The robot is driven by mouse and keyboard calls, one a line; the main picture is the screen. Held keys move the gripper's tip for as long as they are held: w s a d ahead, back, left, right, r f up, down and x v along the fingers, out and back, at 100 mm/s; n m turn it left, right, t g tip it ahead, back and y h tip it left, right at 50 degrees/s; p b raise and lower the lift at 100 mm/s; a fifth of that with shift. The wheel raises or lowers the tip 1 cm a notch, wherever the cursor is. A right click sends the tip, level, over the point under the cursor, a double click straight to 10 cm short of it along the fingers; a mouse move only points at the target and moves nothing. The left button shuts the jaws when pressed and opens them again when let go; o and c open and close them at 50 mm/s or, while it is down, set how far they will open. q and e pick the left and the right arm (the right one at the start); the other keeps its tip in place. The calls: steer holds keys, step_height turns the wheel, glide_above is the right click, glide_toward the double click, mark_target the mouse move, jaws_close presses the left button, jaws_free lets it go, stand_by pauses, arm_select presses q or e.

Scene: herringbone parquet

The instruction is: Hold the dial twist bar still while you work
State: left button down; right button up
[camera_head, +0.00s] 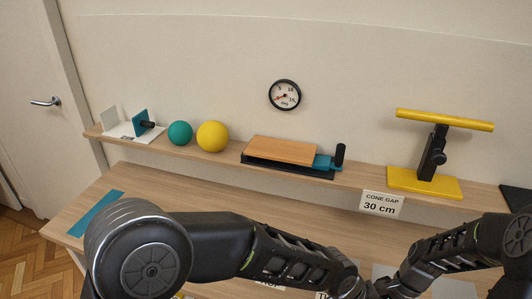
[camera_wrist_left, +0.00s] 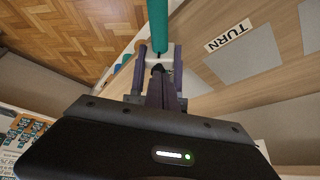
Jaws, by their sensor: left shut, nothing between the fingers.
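A round dial (camera_head: 285,95) with a red needle hangs on the wall. A teal bar (camera_wrist_left: 158,25) runs from the top edge of the left wrist view down to a pale block by my left gripper (camera_wrist_left: 161,72). I cannot tell for certain that this is the dial twist bar. My left gripper is shut and empty, close to the bar's near end; whether they touch is unclear. In the head view my arms hide the bar and the work area. My right gripper does not show.
The shelf holds a teal ball (camera_head: 180,133), yellow ball (camera_head: 213,136), wooden-topped device (camera_head: 282,150) and yellow T-shaped stand (camera_head: 424,183). A "CONE GAP 30 cm" card (camera_head: 381,204) is on its front. A "TURN" label (camera_wrist_left: 229,36) lies beside a grey patch (camera_wrist_left: 243,64).

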arm_select(q)
steer(key=shift+f, duration=1.85)
steer(key=shift+d, duration=0.25)
steer(key=shift+s, duration=0.1)
steer(key=shift+a, duration=0.4)
steer(key=shift+r, duration=0.1)
step_height(320, 180, up, 6)
steer(key=shift+s+f, duration=0.1)
